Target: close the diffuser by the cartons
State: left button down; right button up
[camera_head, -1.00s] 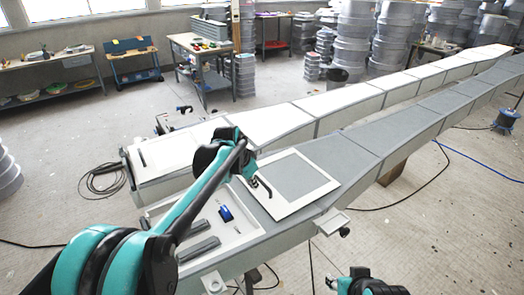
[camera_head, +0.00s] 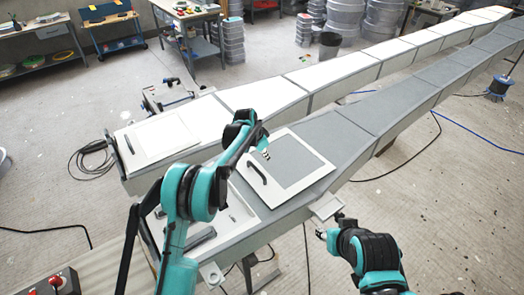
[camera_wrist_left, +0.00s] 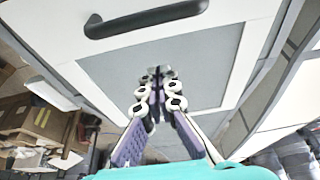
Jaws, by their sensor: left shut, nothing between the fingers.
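The near grey diffuser (camera_head: 382,102) is a long duct with an open tray-like bay at its near end. Its pale framed lid (camera_head: 284,192), with a grey panel and black handle (camera_head: 257,172), lies on top beyond the bay. The handle also shows at the top of the left wrist view (camera_wrist_left: 146,19). My left gripper (camera_head: 265,152) is shut and empty above the lid's panel, apart from the handle. Its fingers show centrally in the wrist view (camera_wrist_left: 158,76). Cardboard cartons (camera_wrist_left: 42,122) stand at left there. My right gripper (camera_head: 322,234) is beside the duct's small bracket; its jaws are unclear.
A second, white duct (camera_head: 262,94) runs alongside, with its framed lid (camera_head: 155,140) over its near end. A control box with a red button (camera_head: 52,284) is at bottom left. Workbenches (camera_head: 40,45) line the back. Floor at right is largely clear.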

pick_arm(q)
jog(key=s+a, duration=0.1)
jog(key=s+a+f, duration=0.1)
jog(key=shift+a+f, duration=0.2)
jog(key=shift+a, duration=0.15)
jog(key=shift+s+a, duration=0.1)
jog(key=shift+s, duration=0.05)
jog(key=shift+f, duration=0.1)
jog(key=shift+a, duration=0.1)
jog(key=s+a+b, duration=0.1)
jog(key=s+a, duration=0.7)
jog(key=a, duration=0.2)
jog(key=s+a+b, duration=0.2)
jog(key=s+a, duration=0.5)
jog(key=a, duration=0.4)
jog(key=s+a+b, duration=0.2)
jog(key=s+a, duration=0.6)
jog(key=a, duration=0.3)
jog(key=shift+s+a, duration=0.2)
jog(key=shift+s, duration=0.1)
jog(key=shift+s+a, duration=0.1)
jog(key=shift+a, duration=0.05)
